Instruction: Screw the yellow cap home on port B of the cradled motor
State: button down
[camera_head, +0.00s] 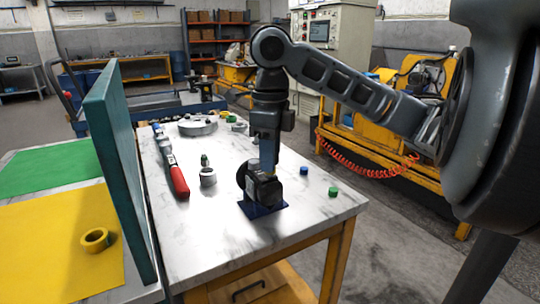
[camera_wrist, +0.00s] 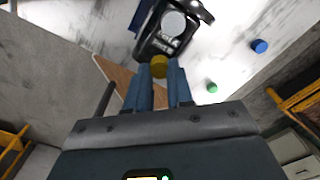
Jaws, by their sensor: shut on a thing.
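The black motor (camera_head: 262,188) sits in a blue cradle (camera_head: 265,211) near the front of the marble-topped table. In the wrist view the motor (camera_wrist: 160,47) is just beyond my fingertips, with a pale round face on it. My gripper (camera_wrist: 160,72) points down at the motor and is shut on the yellow cap (camera_wrist: 159,66). The cap is at the motor's near edge; I cannot tell whether it touches or has entered a port. In the head view my gripper (camera_head: 268,165) is directly above the motor, and the cap is not clearly visible. Port B's marking is not readable.
A blue cap (camera_head: 304,171) and a green cap (camera_head: 333,191) lie right of the motor. A red-handled tool (camera_head: 179,180) and a grey cylindrical part (camera_head: 208,177) lie left. A teal upright panel (camera_head: 122,165) borders the table; beyond it a yellow ring (camera_head: 95,240) lies on a yellow mat (camera_head: 60,265).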

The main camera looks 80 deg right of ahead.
dwell(0.4)
jog(key=m+p, duration=0.1)
jog(key=m, duration=0.2)
jog(key=shift+m+p, duration=0.35)
jog(key=shift+m, duration=0.05)
jog(key=shift+f+m, duration=0.1)
jog(key=shift+m, duration=0.9)
jog(key=m+p, duration=0.1)
jog(key=m, duration=0.1)
jog(key=shift+m+p, duration=0.3)
jog(key=shift+p, duration=0.05)
jog(key=shift+m, duration=1)
